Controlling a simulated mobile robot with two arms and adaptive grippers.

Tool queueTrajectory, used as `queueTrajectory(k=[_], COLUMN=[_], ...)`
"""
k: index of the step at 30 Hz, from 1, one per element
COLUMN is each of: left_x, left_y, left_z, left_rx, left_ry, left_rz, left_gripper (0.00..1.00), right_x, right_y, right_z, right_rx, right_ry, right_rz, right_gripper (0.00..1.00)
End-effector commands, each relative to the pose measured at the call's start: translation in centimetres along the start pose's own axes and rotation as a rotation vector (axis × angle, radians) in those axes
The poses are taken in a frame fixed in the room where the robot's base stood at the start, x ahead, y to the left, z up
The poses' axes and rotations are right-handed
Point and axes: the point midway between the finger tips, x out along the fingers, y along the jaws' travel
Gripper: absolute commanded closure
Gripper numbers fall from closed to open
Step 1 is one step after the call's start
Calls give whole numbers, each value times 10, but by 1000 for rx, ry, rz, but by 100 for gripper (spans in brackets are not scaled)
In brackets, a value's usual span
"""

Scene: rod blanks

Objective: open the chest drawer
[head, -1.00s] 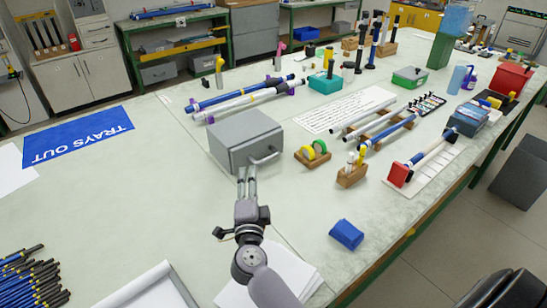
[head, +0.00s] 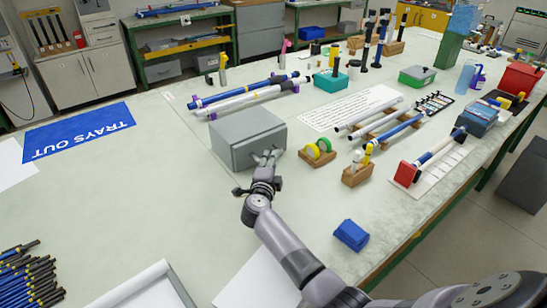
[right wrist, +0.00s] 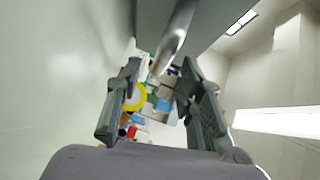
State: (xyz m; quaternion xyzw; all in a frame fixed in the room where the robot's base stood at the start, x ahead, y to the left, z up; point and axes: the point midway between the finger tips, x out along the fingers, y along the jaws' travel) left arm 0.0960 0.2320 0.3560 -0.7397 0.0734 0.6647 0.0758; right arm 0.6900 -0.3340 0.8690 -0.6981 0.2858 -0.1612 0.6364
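The chest is a grey box (head: 240,138) on the bench, in the middle of the head view. Its drawer front faces my right arm, and no gap shows, so the drawer looks shut. My right gripper (head: 270,158) is at the handle end of this front and covers most of the handle. In the right wrist view, its two dark fingers (right wrist: 160,80) stand well apart. The silver bar handle (right wrist: 178,30) runs down from the chest (right wrist: 205,15) into the space between the fingertips. I cannot tell whether they touch it. My left gripper is not in view.
A wooden holder with yellow and green rolls (head: 317,153) stands just right of the chest. Another wooden block (head: 357,176) and a blue block (head: 351,235) lie nearer. Blue and white rods (head: 245,95) lie behind the chest.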

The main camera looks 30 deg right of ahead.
Motion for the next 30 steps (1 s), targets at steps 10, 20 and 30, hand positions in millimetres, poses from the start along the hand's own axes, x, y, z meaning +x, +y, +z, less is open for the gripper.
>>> queueTrajectory(k=[10,20,30], left_x=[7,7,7], left_y=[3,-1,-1], left_z=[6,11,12], left_rx=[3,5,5], left_ry=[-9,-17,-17], left_rz=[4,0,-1], left_gripper=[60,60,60], right_x=[40,42,41], right_y=[0,0,0], right_z=[0,0,0], right_rx=[-1,0,0], right_ry=[1,0,0], right_rz=[0,0,0], right_gripper=[65,65,88])
